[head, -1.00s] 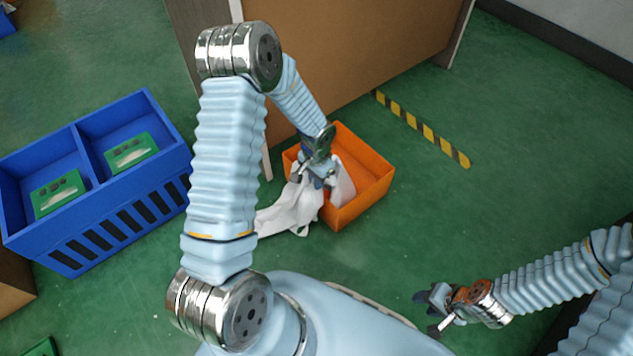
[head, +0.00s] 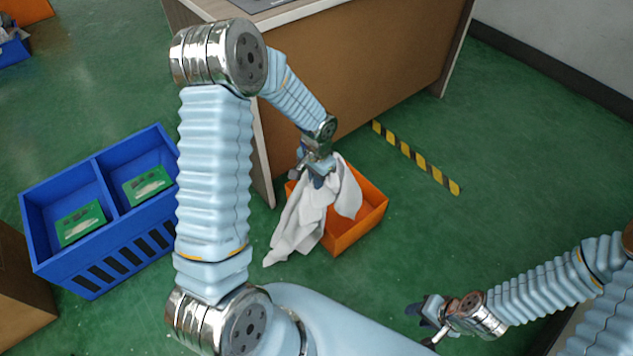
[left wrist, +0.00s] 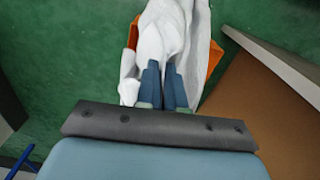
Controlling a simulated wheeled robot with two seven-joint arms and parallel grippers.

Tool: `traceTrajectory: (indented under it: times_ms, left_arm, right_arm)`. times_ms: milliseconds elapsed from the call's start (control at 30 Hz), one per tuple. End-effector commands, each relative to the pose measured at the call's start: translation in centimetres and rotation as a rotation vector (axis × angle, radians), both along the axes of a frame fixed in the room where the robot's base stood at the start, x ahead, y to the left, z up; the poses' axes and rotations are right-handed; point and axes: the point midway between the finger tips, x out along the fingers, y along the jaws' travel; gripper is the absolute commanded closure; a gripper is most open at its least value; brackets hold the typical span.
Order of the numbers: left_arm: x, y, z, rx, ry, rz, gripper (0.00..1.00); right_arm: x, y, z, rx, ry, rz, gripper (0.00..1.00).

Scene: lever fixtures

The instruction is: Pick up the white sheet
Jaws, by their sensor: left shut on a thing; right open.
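The white sheet (head: 300,222) hangs in folds from my left gripper (head: 318,178), over the left side of an orange crate (head: 362,226). One fold hangs over the crate's opening and a longer one hangs outside its left wall. In the left wrist view the fingers (left wrist: 165,88) are closed on the bunched sheet (left wrist: 162,35), with the orange crate (left wrist: 216,58) partly hidden behind it. I cannot tell whether the sheet's lower end touches the floor. My right gripper (head: 428,318) is open and empty at the lower right, away from the sheet.
A blue two-part bin (head: 105,247) with green-and-white cards stands on the left. A brown counter (head: 370,85) stands just behind the orange crate. A yellow-black floor strip (head: 415,157) lies right of it.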

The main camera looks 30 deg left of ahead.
Motion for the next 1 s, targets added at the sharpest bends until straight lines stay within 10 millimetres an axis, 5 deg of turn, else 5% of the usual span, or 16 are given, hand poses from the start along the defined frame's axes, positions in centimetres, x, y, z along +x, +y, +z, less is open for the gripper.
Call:
traceTrajectory:
  times_ms: [33,100,367,600,1000]
  left_arm:
    - [0.1,0.0,2.7,0.0,-0.004,0.0,1.0]
    - [0.1,0.0,4.6,-0.001,-0.003,0.0,1.0]
    - [0.2,0.0,7.6,0.0,-0.005,0.001,1.0]
    - [0.2,0.0,13.7,0.0,-0.006,0.0,1.0]
    - [0.0,0.0,15.2,0.0,-0.001,0.0,1.0]
  right_arm:
    - [0.0,0.0,2.1,0.0,-0.001,0.0,0.57]
    - [0.0,0.0,3.5,0.0,-0.001,0.0,0.57]
    - [0.0,0.0,2.8,0.0,-0.001,0.0,0.57]
    - [0.0,0.0,2.9,0.0,-0.001,0.0,0.57]
    - [0.0,0.0,2.9,0.0,-0.001,0.0,0.57]
